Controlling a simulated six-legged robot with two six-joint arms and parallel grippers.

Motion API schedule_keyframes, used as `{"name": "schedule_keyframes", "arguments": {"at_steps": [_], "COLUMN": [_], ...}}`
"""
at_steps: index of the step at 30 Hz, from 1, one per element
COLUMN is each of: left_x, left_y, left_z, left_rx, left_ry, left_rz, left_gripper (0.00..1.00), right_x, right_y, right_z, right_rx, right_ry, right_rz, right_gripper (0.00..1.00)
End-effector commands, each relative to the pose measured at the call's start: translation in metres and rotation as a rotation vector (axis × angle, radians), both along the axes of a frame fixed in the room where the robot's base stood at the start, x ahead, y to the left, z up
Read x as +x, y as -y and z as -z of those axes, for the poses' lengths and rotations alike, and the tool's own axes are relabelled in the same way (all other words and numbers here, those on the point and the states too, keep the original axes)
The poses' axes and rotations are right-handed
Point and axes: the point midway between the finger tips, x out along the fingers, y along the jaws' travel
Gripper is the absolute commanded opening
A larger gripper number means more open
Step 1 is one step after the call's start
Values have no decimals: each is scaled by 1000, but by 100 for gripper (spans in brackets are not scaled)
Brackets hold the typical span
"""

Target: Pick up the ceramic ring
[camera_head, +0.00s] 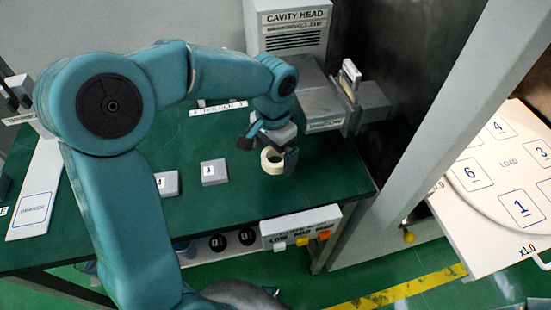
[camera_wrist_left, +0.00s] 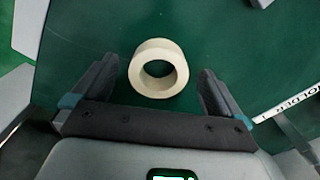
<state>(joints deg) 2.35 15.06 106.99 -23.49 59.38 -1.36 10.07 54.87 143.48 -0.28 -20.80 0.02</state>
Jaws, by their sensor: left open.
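The ceramic ring (camera_head: 273,161) is a cream-coloured short hollow cylinder on the green table (camera_head: 300,190). It also shows in the left wrist view (camera_wrist_left: 159,68), just ahead of my jaws, with its hole facing the camera. My left gripper (camera_head: 272,150) reaches down over the ring from behind it. In the left wrist view the two dark fingers (camera_wrist_left: 158,85) are spread wide, one on each side of the ring, with a gap on both sides. The gripper's body and one finger partly overlap the ring's surroundings in the head view. My right gripper is not in view.
Two grey numbered blocks (camera_head: 214,172) sit left of the ring. The grey cavity head machine (camera_head: 289,35) stands behind. A control box with coloured switches (camera_head: 301,228) hangs at the table's front edge. A grey post (camera_head: 432,110) and a numbered load plate (camera_head: 508,163) are at right.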

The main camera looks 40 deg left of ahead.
Motion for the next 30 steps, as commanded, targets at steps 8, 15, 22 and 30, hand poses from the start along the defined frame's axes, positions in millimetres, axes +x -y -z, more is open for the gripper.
{"name": "schedule_keyframes", "arguments": {"at_steps": [8,15,22,30], "left_x": [2,2,2,2], "left_y": [0,0,0,0], "left_z": [17,17,17,7], "left_rx": [0,0,0,0], "left_ry": [1,1,1,3], "left_rz": [0,0,0,0], "left_gripper": [100,58,36,36], "right_x": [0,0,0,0], "right_y": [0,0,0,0], "right_z": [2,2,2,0], "right_rx": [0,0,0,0], "right_ry": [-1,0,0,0], "right_rz": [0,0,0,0], "right_gripper": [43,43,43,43]}}
